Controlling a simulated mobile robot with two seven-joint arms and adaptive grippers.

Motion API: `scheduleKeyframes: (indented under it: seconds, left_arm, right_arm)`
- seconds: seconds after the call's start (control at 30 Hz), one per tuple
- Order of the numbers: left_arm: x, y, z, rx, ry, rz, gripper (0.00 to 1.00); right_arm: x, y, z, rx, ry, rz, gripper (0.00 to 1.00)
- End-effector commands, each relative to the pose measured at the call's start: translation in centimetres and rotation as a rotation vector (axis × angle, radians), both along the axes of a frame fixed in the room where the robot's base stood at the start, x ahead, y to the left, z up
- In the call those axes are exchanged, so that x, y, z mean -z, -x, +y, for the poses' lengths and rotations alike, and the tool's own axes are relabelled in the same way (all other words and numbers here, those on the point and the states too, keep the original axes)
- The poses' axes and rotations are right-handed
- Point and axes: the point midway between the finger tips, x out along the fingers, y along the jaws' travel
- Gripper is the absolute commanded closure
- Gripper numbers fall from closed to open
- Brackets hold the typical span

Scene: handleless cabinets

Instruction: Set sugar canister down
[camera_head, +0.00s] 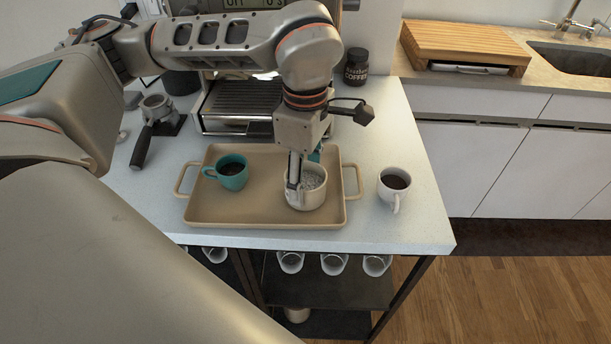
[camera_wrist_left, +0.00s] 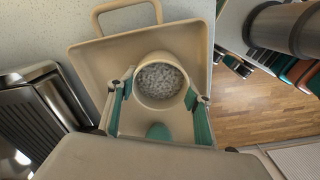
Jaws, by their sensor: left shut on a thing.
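The sugar canister (camera_head: 312,201) is a cream round pot, open at the top, with white sugar cubes or lumps inside. It is upright over the right part of the beige tray (camera_head: 240,215); I cannot tell for certain whether its base touches the tray. My left gripper (camera_head: 303,176) comes down from above and is shut on the canister. In the left wrist view the canister (camera_wrist_left: 160,94) sits between the two teal-padded fingers. My right gripper is not in view.
A teal cup (camera_head: 232,176) of dark drink stands in the tray's left part. A white cup (camera_head: 394,185) stands right of the tray, near the counter's edge. A coffee machine (camera_head: 240,105) and coffee jar (camera_head: 356,68) are behind. Counter (camera_head: 424,215) right of the white cup is bare.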

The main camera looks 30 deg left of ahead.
Motion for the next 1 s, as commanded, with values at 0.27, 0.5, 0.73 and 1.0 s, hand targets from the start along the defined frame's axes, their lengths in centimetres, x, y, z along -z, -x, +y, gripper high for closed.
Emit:
scheduleKeyframes:
  seconds: [0.27,0.5,0.73,1.0]
  left_arm:
    - [0.3,0.0,0.0,0.000,0.000,0.000,0.34]
    - [0.3,0.0,0.0,0.000,0.000,0.000,0.34]
    - [-1.1,-0.1,0.0,0.000,0.000,-0.003,0.34]
    - [-6.5,-0.1,0.0,-0.001,0.001,-0.005,0.34]
  right_arm:
    - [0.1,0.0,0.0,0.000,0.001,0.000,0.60]
    - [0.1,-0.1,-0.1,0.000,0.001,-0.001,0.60]
    - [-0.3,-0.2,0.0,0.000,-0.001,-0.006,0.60]
    - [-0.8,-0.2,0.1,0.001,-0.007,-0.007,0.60]
